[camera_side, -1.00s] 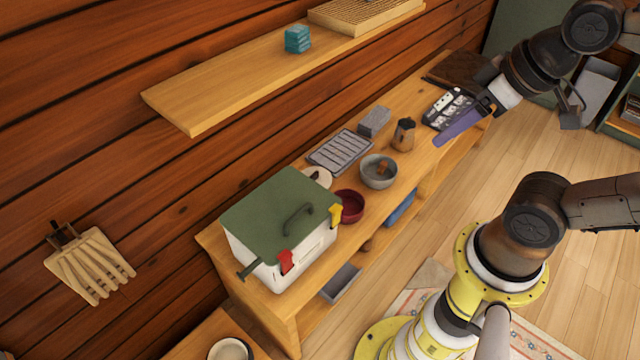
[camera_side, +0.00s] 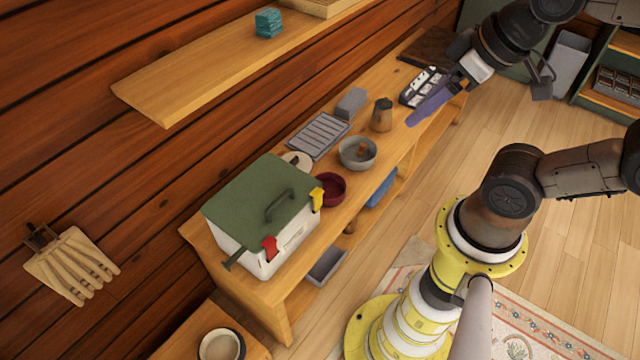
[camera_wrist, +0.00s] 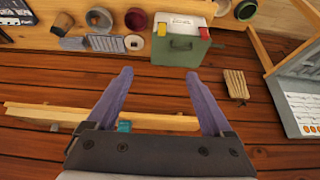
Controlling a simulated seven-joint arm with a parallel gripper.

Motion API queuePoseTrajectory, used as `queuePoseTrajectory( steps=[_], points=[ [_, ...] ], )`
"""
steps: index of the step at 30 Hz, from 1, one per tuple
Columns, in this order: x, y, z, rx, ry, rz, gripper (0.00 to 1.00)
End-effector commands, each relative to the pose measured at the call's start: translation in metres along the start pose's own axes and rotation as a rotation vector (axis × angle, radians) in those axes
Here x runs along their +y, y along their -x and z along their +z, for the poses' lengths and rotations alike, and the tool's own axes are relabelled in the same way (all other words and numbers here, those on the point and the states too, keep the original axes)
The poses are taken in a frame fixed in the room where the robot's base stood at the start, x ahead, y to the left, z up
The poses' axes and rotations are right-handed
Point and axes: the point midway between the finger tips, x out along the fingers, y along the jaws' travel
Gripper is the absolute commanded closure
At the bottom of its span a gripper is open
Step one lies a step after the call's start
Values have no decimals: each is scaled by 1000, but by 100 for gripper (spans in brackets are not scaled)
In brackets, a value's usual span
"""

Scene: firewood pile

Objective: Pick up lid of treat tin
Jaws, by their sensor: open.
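No tin is plainly marked as the treat tin. A small round pale disc with a dark spot (camera_side: 297,160), possibly a lid, lies on the bench behind a dark red open pot (camera_side: 331,188). In the wrist view the disc (camera_wrist: 134,42) and the red pot (camera_wrist: 136,19) show at the top. A large white box with a flat green handled lid (camera_side: 262,195) stands left of them; its green lid (camera_wrist: 180,51) shows in the wrist view, closed. My gripper (camera_wrist: 160,74) is open and empty, with purple fingers spread. In the side view it is over the bench's far end, apart from these things.
A wall shelf (camera_side: 200,75) with a teal block (camera_side: 268,23) overhangs behind.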

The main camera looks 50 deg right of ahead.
Motion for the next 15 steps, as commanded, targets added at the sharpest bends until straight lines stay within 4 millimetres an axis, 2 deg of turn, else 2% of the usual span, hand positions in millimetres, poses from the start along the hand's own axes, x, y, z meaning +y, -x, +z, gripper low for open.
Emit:
queuePoseTrajectory(
  steps=[9, 11, 14, 15],
  points=[
    [-1, -1, -6, -2, 3, -4, 15],
    [-2, -5, -15, -7, 6, -12, 15],
    [-5, -16, -44, -16, 20, -34, 15],
    [-6, -24, -59, -20, 25, -44, 15]
  ],
)
